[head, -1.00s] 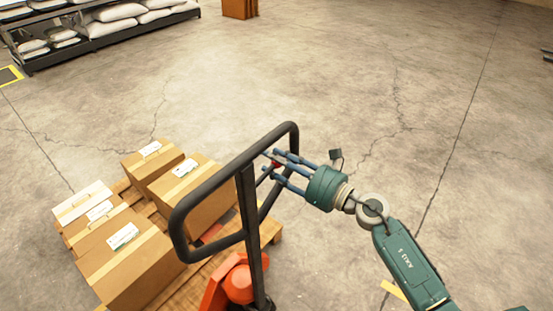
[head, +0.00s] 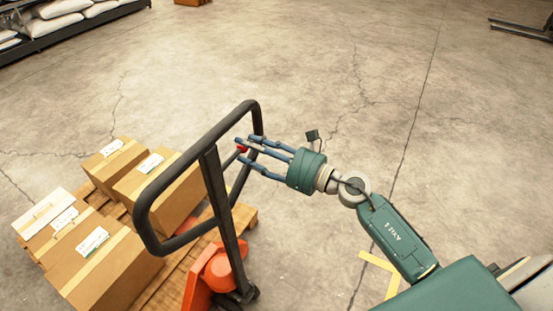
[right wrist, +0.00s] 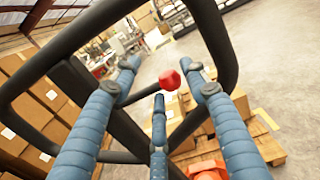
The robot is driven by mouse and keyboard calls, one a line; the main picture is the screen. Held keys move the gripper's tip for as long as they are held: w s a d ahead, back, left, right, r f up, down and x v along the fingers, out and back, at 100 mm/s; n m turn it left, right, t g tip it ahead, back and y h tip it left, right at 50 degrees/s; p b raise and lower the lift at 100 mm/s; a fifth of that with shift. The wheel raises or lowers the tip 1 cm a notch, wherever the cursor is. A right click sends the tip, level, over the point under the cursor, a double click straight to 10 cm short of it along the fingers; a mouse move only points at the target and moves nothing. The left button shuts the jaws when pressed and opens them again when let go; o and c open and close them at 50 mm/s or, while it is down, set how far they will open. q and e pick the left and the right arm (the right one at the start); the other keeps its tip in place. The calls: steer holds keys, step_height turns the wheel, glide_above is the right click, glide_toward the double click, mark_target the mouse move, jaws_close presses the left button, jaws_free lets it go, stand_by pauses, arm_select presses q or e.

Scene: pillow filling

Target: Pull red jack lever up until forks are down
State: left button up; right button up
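The red jack lever knob (head: 242,148) sits inside the black handle loop (head: 150,190) of the orange pallet jack (head: 215,275). It also shows in the right wrist view (right wrist: 170,80), between and beyond my fingertips. My right gripper (head: 243,153) reaches in from the right with its blue fingers spread around the knob. In the right wrist view the fingers (right wrist: 160,90) are apart, and the knob does not appear clamped. The forks are hidden under the loaded wooden pallet (head: 180,275). My left gripper is out of view.
Several cardboard boxes (head: 105,265) stand on the pallet at the left. A shelf with white sacks (head: 55,28) is at the back left. Yellow floor tape (head: 378,262) lies at the lower right. The concrete floor behind the jack is clear.

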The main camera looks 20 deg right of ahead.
steer(key=b+v, duration=0.3)
steer(key=v, duration=0.7)
steer(key=shift+b, duration=0.4)
